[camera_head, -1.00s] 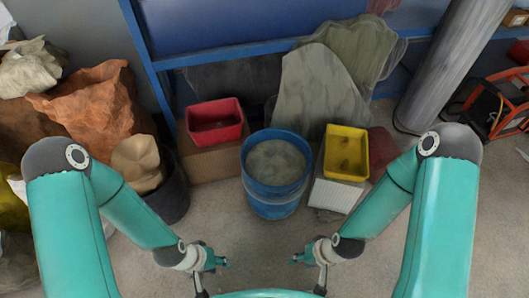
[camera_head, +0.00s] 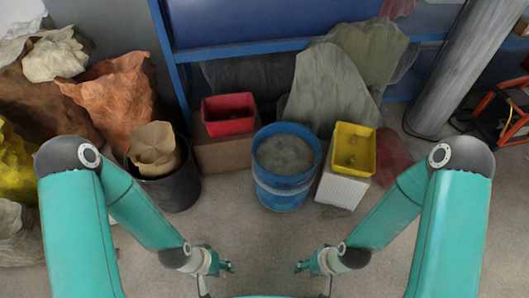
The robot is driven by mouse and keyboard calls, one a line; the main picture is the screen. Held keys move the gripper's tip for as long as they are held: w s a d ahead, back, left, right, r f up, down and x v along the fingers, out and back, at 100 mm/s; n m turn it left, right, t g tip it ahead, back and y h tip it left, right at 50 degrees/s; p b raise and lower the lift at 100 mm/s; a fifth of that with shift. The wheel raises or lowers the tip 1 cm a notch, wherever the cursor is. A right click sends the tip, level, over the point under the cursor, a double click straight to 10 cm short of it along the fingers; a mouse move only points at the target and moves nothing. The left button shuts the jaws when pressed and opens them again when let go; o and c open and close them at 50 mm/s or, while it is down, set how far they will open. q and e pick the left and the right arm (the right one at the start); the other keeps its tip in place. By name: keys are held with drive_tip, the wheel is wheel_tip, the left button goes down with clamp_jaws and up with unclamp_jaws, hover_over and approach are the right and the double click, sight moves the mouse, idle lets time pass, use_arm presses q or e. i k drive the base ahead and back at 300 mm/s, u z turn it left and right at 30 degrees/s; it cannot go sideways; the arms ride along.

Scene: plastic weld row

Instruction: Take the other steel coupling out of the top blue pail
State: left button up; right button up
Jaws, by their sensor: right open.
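The blue pail (camera_head: 284,188) stands on the floor ahead of me, centre of the view. A band around its side suggests stacked pails, but I cannot tell for sure. Its inside (camera_head: 285,155) looks grey and mottled; I cannot make out a steel coupling in it. My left gripper (camera_head: 228,267) is low in the view, in front and left of the pail, apart from it; its finger opening is unclear. My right gripper (camera_head: 300,267) is open, low and slightly right of the pail, apart from it. Neither visibly holds anything.
A red bin (camera_head: 229,126) sits on a brown box (camera_head: 222,156) left of the pail. A yellow bin (camera_head: 342,168) sits on a white box (camera_head: 341,190) right of it. A dark bin (camera_head: 172,188) with brown paper stands further left. Floor before the pail is clear.

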sight(280, 143)
drive_tip(key=k, duration=0.6)
drive_tip(key=z, duration=0.2)
drive_tip(key=i, duration=0.85)
drive_tip(key=k, duration=0.35)
drive_tip(key=u, duration=0.45)
drive_tip(key=i, duration=1.45)
drive_tip(key=z, duration=0.65)
